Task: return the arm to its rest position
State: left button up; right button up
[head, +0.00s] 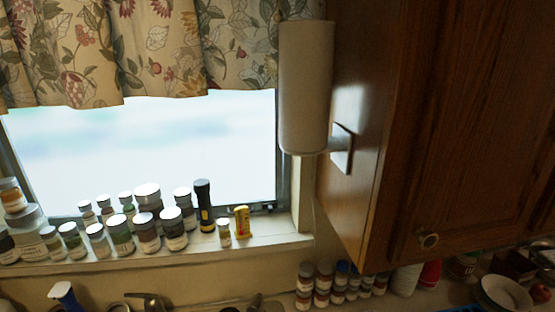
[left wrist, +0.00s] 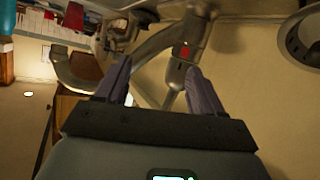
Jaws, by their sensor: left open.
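My left gripper (left wrist: 155,90) shows in the left wrist view with its two dark fingers spread apart. Nothing is between the fingers. Grey curved metal parts lie beyond the fingertips, and a small red mark shows on one of them. Neither of my arms nor grippers shows in the head view. My right gripper cannot be made out in either view.
In the head view, jars (head: 147,232) and a black flashlight (head: 204,206) line the windowsill. A paper towel roll (head: 305,88) hangs beside a wooden cabinet (head: 450,130). Spice bottles (head: 322,284) and a white bowl (head: 503,293) stand on the counter below. A faucet (head: 152,301) shows at the bottom.

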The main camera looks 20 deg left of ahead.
pick_arm(q)
jog(key=shift+h, duration=0.6)
jog(key=d+f, duration=0.1)
jog(key=d, duration=0.3)
jog(key=s+d+f+p, duration=0.1)
jog(key=d, duration=0.2)
jog(key=s+d+f+p, duration=0.1)
jog(key=d, duration=0.3)
jog(key=shift+s+d+f, duration=0.15)
jog(key=shift+d+f, duration=0.15)
jog(key=shift+f, duration=0.1)
jog(key=d+r+g+y+p, duration=0.15)
jog(key=d+p, duration=0.35)
jog(key=d, duration=1.9)
jog(key=s+d+r+n+g+y+p, duration=0.1)
jog(key=s+d+r+n+g+y, duration=0.15)
jog(key=d+r+y, duration=0.45)
jog(key=s+a+r+g, duration=0.2)
jog(key=s+a+g, duration=0.25)
jog(key=s, duration=0.25)
notch_tip(320, 180, down, 10)
jog(key=b, duration=1)
